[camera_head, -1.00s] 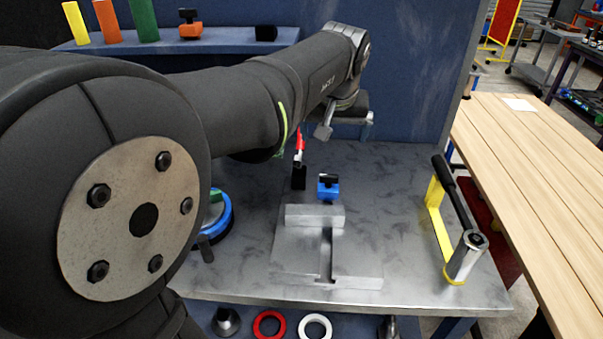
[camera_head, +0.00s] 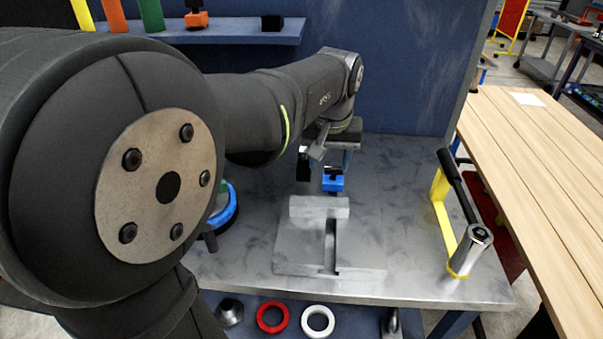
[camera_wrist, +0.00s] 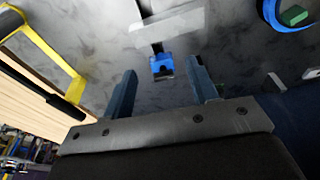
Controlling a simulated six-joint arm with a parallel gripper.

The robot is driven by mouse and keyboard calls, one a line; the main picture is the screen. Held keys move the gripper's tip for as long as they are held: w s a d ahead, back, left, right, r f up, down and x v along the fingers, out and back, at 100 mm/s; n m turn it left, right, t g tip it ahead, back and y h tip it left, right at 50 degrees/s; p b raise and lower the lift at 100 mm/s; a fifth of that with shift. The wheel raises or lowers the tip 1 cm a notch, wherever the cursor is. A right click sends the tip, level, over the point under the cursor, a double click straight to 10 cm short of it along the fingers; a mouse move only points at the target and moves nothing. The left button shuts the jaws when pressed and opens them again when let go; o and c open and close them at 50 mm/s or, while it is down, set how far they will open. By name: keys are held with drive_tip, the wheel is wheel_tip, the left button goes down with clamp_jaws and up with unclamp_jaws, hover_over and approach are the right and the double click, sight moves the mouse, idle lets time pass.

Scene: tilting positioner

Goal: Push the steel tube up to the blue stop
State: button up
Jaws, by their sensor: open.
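A blue block with a black knob (camera_head: 333,183), which looks like the blue stop, sits behind a slotted steel block (camera_head: 300,256). A pale steel bar (camera_head: 319,207) lies across that block just in front of the stop. A shiny upright steel cylinder (camera_head: 470,252) stands at the right. I cannot tell which of these is the steel tube. My gripper (camera_head: 340,160) hangs behind the stop, partly hidden by my arm. In the wrist view its two fingers (camera_wrist: 163,70) are apart and empty, with the blue stop (camera_wrist: 163,66) appearing between them.
A yellow bracket with a black handle (camera_head: 455,185) stands on the table's right side. A blue ring (camera_head: 230,208) is at the left, partly hidden by my arm. Table between block and bracket is clear.

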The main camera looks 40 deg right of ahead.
sight(319, 207)
drive_tip(key=shift+g+y, duration=0.8)
drive_tip(key=a+f, duration=0.1)
drive_tip(key=f, duration=0.1)
drive_tip(key=s+a+f, duration=0.1)
drive_tip(key=a+f, duration=0.1)
drive_tip(key=s+a+f, duration=0.1)
drive_tip(key=f, duration=0.1)
drive_tip(key=shift+a, duration=0.2)
clamp_jaws()
wheel_tip(319, 207, down, 10)
drive_tip(key=shift+r, duration=0.1)
drive_tip(key=shift+w+d+r, duration=0.2)
drive_tip(key=shift+w+d, duration=0.7)
drive_tip(key=shift+d, duration=0.1)
drive_tip(key=shift+w+d, duration=0.45)
drive_tip(key=shift+w, duration=0.05)
drive_tip(key=shift+d+r, duration=0.1)
drive_tip(key=w+d, duration=0.4)
drive_tip(key=shift+w+d, duration=0.35)
drive_tip(key=shift+w, duration=0.05)
